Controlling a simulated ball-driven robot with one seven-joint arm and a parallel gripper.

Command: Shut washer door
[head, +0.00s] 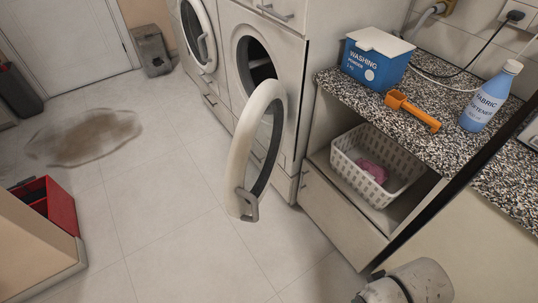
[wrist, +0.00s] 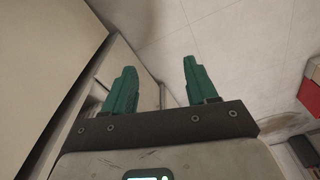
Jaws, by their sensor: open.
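The washer (head: 293,48) is a white front-loader left of the counter in the head view. Its round door (head: 238,155) stands wide open, swung out into the room. A grey handle (head: 248,205) sits at the door's lower free edge. The drum opening shows dark behind the door. My gripper (wrist: 160,82) shows in the wrist view with two green fingers apart and nothing between them. Pale cabinet-like surfaces lie left of it and floor tiles beyond. The door cannot be made out in the wrist view. The gripper's fingers do not show in the head view.
A speckled counter (head: 455,115) holds a washing powder box (head: 375,60), an orange scoop (head: 412,110) and a fabric softener bottle (head: 490,97). A white basket (head: 345,165) with pink cloth is below. A red bin (head: 58,205) stands left. A puddle (head: 90,138) lies on open floor.

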